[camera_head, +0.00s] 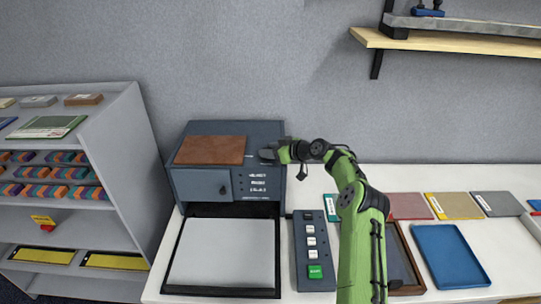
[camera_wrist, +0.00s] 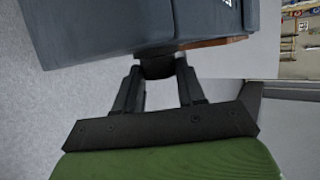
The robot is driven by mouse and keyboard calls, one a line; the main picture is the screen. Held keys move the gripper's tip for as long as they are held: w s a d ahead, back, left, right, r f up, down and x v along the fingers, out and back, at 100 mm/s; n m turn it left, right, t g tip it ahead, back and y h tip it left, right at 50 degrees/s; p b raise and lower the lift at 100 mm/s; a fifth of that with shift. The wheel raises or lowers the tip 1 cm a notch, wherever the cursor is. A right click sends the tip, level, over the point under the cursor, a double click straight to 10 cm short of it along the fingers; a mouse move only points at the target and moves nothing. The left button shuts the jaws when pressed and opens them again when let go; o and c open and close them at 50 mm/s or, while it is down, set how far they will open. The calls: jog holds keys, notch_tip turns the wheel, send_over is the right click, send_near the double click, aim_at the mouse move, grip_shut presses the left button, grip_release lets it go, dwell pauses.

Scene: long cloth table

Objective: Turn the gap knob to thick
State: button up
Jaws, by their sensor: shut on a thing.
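The blue-grey machine (camera_head: 205,186) stands on the table at the back left, with a brown sheet (camera_head: 210,150) on top. My gripper (camera_head: 269,154) is at the machine's upper right side. In the wrist view its two fingers (camera_wrist: 158,72) are shut on a dark knob (camera_wrist: 156,66) that sticks out from the machine's body (camera_wrist: 95,28). The knob's pointer and setting cannot be made out. A dark dial (camera_head: 222,189) also shows on the machine's front face, left of small white lettering that is too small to read.
A pale plate in a black tray (camera_head: 168,281) lies before the machine. A button panel (camera_head: 302,245) with a green button stands to its right. A blue tray (camera_head: 450,256) and several coloured sheets lie further right. A grey shelf (camera_head: 130,190) stands left; a wooden shelf (camera_head: 450,43) hangs above.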

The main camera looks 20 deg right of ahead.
jog(key=shift+w+a+r+n+y, duration=0.15)
jog(key=shift+r+n+y, duration=0.05)
jog(key=shift+n+y, duration=0.3)
jog(key=shift+g, duration=0.3)
jog(key=shift+f, duration=0.15)
jog(key=o, duration=1)
jog(key=shift+o, duration=0.2)
jog(key=shift+d, duration=0.25)
jog(key=b+v, duration=0.2)
jog(key=v, duration=1.3)
jog(key=shift+s+d+b, duration=0.2)
jog(key=shift+s+b, duration=0.15)
